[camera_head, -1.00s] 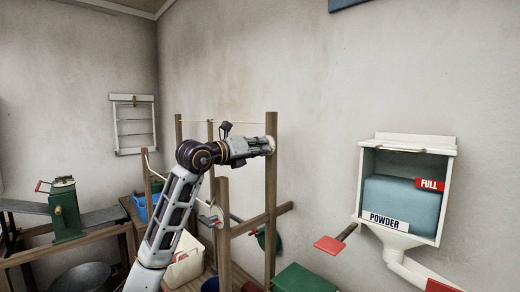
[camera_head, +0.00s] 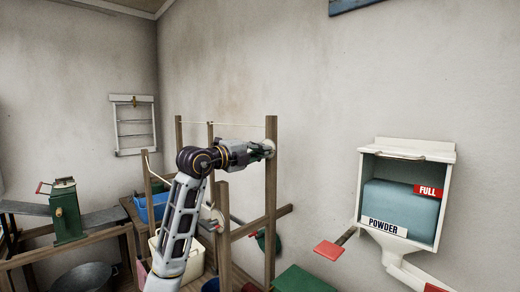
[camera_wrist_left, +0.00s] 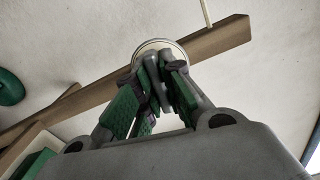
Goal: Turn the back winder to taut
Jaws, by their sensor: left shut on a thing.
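The back winder is a pale round disc (camera_head: 271,148) on a tall wooden post (camera_head: 271,190). It also shows in the left wrist view as a white-rimmed disc (camera_wrist_left: 150,45) against the wooden bar. My left gripper (camera_head: 265,151) is at this disc, its green-padded fingers (camera_wrist_left: 163,90) closed together on the disc's middle. A thin pale line (camera_head: 240,125) runs between the post tops and looks nearly straight. My right gripper is out of view.
A powder box (camera_head: 447,200) marked FULL hangs on the right wall, with a red paddle (camera_head: 329,250) left of it. A green box (camera_head: 303,280) stands low in front. A green machine (camera_head: 66,210) is on the left bench.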

